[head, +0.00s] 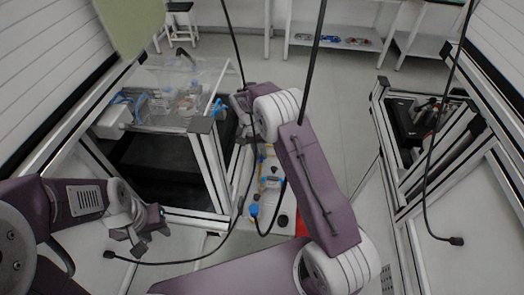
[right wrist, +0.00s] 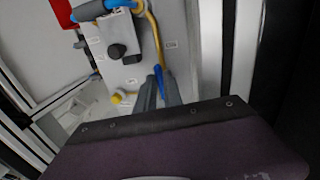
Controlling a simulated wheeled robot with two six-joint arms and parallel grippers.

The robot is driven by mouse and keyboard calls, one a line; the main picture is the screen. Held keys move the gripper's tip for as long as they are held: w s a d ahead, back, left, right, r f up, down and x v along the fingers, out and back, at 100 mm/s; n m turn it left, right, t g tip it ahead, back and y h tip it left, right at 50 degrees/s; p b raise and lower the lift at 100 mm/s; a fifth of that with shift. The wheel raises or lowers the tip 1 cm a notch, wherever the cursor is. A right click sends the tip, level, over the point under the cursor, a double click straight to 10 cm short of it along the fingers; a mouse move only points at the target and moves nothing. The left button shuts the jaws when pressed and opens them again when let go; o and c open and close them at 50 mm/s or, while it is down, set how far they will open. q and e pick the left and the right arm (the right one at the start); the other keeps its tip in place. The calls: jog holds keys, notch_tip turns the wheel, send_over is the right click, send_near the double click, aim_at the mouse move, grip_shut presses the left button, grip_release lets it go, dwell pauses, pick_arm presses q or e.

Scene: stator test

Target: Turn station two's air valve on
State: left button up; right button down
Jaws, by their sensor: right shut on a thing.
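A white panel (right wrist: 180,45) carries valve parts in the right wrist view. A grey block with a black knob (right wrist: 117,51) is on it, with a yellow hose (right wrist: 155,35) beside it. My right gripper (right wrist: 157,92) is shut on a slim blue part (right wrist: 160,76) right of the block; whether this is the air valve's handle I cannot tell. A yellow knob (right wrist: 118,98) is to its left. In the head view the panel's blue knob (head: 253,210) shows, while my right arm hides part of the panel. My left gripper (head: 140,238) is low at left, away from the panel.
A clear-topped bench (head: 165,75) with small parts stands left of the panel. A frame (head: 385,95) with a black bin (head: 405,125) stands at right. Black cables hang across the view. Open floor (head: 330,85) lies beyond.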

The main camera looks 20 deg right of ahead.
jog(key=shift+a+m, duration=0.1)
jog(key=shift+m, duration=0.2)
jog(key=c, duration=1.5)
grip_release()
jog(key=shift+w, duration=0.1)
jog(key=shift+r, duration=0.1)
jog(key=s+d+r, duration=0.2)
jog(key=s+r, duration=0.1)
jog(key=s+d+r, duration=0.3)
jog(key=r, duration=0.1)
jog(key=s+d+r, duration=0.2)
jog(key=s+r, duration=0.1)
jog(key=shift+d+r, duration=0.25)
jog(key=shift+r, duration=0.1)
